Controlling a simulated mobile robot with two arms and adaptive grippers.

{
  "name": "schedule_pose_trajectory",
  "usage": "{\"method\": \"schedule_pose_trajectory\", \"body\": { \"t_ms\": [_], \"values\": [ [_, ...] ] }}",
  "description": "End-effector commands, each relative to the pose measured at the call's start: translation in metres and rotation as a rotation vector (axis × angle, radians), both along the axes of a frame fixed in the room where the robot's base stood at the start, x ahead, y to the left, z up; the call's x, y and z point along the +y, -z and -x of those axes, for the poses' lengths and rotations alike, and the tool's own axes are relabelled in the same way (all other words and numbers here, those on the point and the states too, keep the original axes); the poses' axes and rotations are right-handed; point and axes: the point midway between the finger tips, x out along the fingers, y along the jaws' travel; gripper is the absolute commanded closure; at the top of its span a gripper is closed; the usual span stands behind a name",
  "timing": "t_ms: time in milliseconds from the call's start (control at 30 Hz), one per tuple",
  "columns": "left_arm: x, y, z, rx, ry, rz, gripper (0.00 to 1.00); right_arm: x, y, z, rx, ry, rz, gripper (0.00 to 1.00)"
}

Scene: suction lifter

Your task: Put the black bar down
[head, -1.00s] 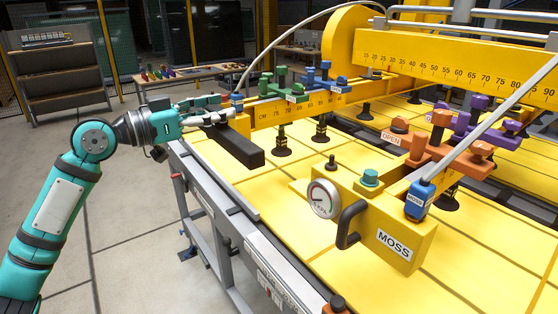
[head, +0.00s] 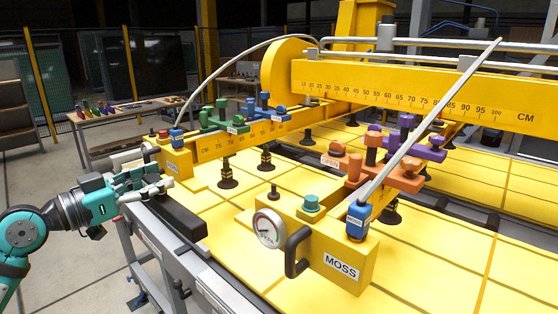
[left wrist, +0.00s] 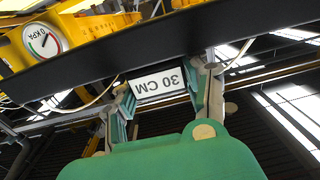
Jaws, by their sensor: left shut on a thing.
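The long black bar (head: 180,216) extends from my left gripper (head: 152,188) along the near-left edge of the yellow panels in the head view. My left gripper is shut on it. In the left wrist view the black bar (left wrist: 70,62) crosses the top of the picture, and a plate marked "30 CM" (left wrist: 158,84), upside down, sits between the fingers (left wrist: 163,100). The bar's far end is hidden by the gripper in the head view. I cannot tell whether its underside touches anything. My right gripper is not in view.
A yellow suction lifter with a scale beam (head: 420,92) stands over yellow panels (head: 450,240). Its MOSS box (head: 342,264) and pressure gauge (head: 268,228) stand right of the bar. A grey frame (head: 200,285) runs below. A bench (head: 115,118) stands behind left.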

Motion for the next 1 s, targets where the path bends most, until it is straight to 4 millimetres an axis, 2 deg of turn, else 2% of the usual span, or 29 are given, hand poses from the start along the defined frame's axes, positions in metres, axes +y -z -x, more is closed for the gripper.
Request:
{"method": "schedule_pose_trajectory", "body": {
  "t_ms": [33,167,267,400,500,633,800,1000],
  "values": [
    [-0.012,0.033,-0.001,0.012,-0.003,0.008,0.91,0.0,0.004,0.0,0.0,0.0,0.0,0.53],
    [-0.04,0.106,0.004,0.013,-0.042,0.01,0.91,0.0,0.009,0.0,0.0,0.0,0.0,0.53],
    [-0.062,0.16,0.019,0.013,-0.089,0.014,0.91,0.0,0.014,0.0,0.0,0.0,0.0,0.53],
    [-0.089,0.226,0.058,0.013,-0.193,0.018,0.91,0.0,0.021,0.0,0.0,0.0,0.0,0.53],
    [-0.1,0.259,0.091,0.014,-0.292,0.017,0.91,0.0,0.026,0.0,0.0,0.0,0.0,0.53],
    [-0.104,0.284,0.132,0.011,-0.428,0.011,0.91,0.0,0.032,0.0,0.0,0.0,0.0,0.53],
    [-0.099,0.297,0.17,0.006,-0.568,0.004,0.91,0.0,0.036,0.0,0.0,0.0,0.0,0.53],
    [-0.094,0.299,0.189,0.001,-0.64,0.001,0.91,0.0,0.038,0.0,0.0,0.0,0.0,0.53]
  ]
}}
